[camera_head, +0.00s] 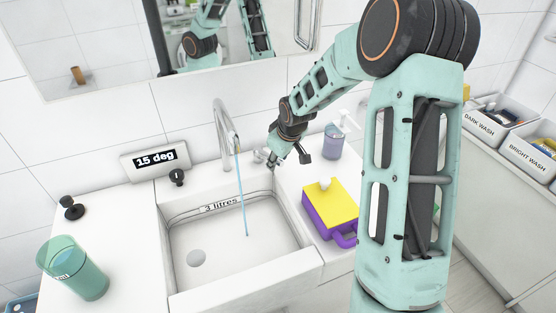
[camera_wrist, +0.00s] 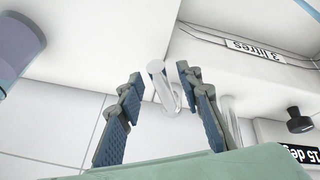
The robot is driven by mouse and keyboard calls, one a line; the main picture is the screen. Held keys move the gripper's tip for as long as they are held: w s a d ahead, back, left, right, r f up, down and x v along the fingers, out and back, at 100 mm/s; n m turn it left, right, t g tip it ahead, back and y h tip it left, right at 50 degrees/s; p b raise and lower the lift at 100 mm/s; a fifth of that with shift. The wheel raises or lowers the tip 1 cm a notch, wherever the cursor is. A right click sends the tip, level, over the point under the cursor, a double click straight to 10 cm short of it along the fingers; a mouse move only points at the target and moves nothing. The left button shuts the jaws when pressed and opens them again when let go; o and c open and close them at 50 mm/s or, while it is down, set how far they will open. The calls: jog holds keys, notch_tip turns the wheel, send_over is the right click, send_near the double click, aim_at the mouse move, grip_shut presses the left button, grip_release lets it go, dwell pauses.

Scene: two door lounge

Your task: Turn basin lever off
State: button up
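The white basin (camera_head: 180,290) is set in the counter, with "3 litres" marked on its inner wall. A chrome tap (camera_head: 222,130) stands behind it, and a thin blue stream of water (camera_head: 242,200) falls from its spout into the basin. My gripper (camera_head: 272,158) is at the basin's back right corner, right of the tap. In the wrist view my gripper (camera_wrist: 160,75) is open, with a finger on each side of a short chrome lever (camera_wrist: 160,88). Both fingers look apart from the lever. In the head view the lever is mostly hidden by my gripper.
A lilac soap dispenser (camera_head: 333,142) stands right of my gripper. A yellow and purple box-like container (camera_head: 330,208) is on the right ledge. Black knobs (camera_head: 177,177) (camera_head: 72,208), a "15 deg" display (camera_head: 155,160) and a green cup (camera_head: 75,270) are at left.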

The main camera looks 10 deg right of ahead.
jog(key=shift+w+f, duration=0.1)
jog(key=shift+f, duration=0.1)
grip_shut()
dwell(0.4)
jog(key=a+m+b, duration=0.1)
jog(key=b, duration=0.2)
jog(key=s+a+m+h+b, duration=0.1)
jog(key=m+b, duration=0.1)
jog(key=b, duration=0.2)
jog(key=a+m+h+b, duration=0.1)
jog(key=m+b, duration=0.1)
jog(key=b, duration=0.1)
jog(key=shift+s+a+b, duration=0.25)
jog(key=shift+a+b, duration=0.15)
